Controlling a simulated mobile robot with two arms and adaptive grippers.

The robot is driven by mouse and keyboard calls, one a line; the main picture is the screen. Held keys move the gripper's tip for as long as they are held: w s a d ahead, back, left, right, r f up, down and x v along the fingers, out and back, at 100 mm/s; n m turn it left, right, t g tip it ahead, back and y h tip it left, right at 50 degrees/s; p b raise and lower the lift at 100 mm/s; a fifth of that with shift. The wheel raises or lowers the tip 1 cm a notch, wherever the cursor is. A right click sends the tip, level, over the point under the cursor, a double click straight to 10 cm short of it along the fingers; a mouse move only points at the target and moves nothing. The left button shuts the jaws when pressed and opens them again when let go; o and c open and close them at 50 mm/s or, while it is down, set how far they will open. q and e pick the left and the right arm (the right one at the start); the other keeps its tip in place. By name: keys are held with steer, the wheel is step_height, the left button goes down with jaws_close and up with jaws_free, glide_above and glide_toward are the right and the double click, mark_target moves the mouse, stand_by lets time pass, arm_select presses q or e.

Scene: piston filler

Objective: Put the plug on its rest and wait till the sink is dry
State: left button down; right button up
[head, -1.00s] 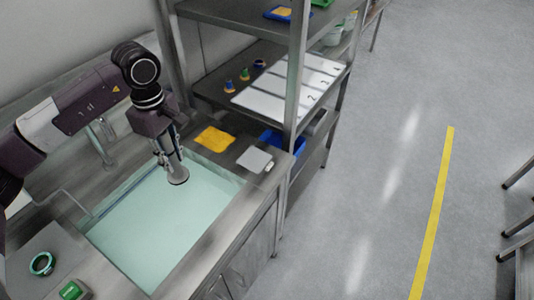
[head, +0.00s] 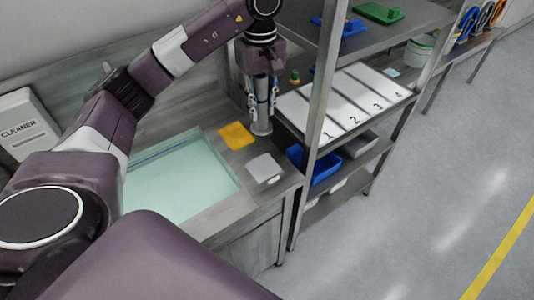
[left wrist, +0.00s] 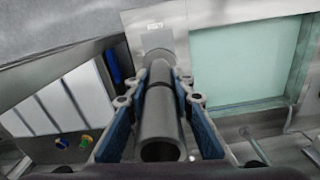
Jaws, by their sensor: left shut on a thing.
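My left gripper (head: 262,98) is shut on the plug (head: 261,126), a grey upright cylinder with a round disc at its lower end. They are beside the sink, behind the pale square plate and right of the yellow cloth. In the left wrist view the plug's tube (left wrist: 160,125) lies between the blue-padded fingers of the gripper (left wrist: 160,93). The sink (head: 180,182) holds pale green liquid, also seen in the left wrist view (left wrist: 245,65). I cannot tell which piece is the rest, nor whether the disc touches anything. My right gripper is not in view.
A yellow cloth (head: 237,136) and a pale square plate (head: 264,168) lie on the counter by the sink. A metal shelf post (head: 318,120) stands close right of the gripper. The shelf carries a white numbered board (head: 350,102); a blue bin (head: 318,168) sits lower.

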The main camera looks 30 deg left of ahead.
arm_select(q)
step_height(320, 180, down, 16)
steer(key=p, duration=0.4)
steer(key=shift+w+d+r, duration=0.1)
steer(key=shift+f, duration=0.2)
steer(key=shift+f+b, duration=0.2)
steer(key=shift+b, duration=0.15)
steer(key=c, duration=1.7)
jaws_free()
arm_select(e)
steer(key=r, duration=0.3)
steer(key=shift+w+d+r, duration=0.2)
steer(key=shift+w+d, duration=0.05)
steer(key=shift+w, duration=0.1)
